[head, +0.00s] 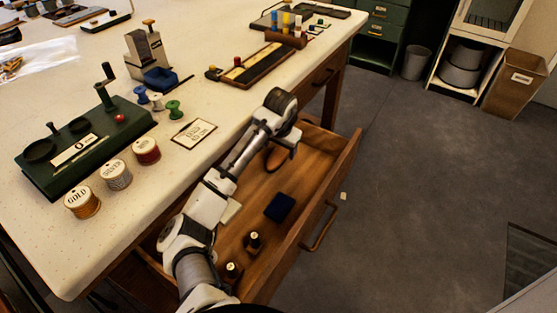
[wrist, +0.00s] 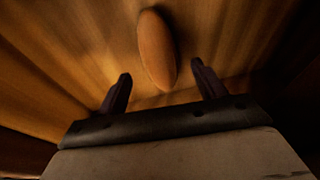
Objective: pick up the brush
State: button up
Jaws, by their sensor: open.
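A long oval brown wooden thing, which looks like the back of the brush (wrist: 157,45), lies on the wooden drawer floor in the wrist view. It lies ahead of and between the two dark fingers of my gripper (wrist: 161,75), which are apart with nothing held. No bristles show. In the head view the brush (head: 272,160) shows as a brown curved shape in the far part of the open drawer (head: 314,160), partly hidden by my wrist. My gripper (head: 286,147) points down into the drawer there, its fingertips hard to make out.
The drawer walls stand close around my arm. The white tabletop (head: 215,105) beside it carries spools (head: 146,151) and a green device (head: 85,145).

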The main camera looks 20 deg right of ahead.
aim_at(278, 154)
jog(key=b+x, duration=0.3)
jog(key=x, duration=0.1)
jog(key=shift+a+f, duration=0.1)
jog(key=shift+f, duration=0.05)
jog(key=c, duration=1.1)
jog(key=shift+r, duration=0.2)
jog(key=shift+r+p, duration=0.5)
jog(key=shift+p, duration=0.1)
jog(key=shift+s+r+p, duration=0.1)
jog(key=shift+s+p, duration=0.2)
jog(key=s, duration=0.1)
jog(key=s+d+p, duration=0.1)
jog(key=s, duration=0.1)
jog(key=shift+d, duration=0.1)
notch_tip(278, 154, up, 14)
jog(key=p, duration=1.2)
jog(key=shift+s, duration=0.15)
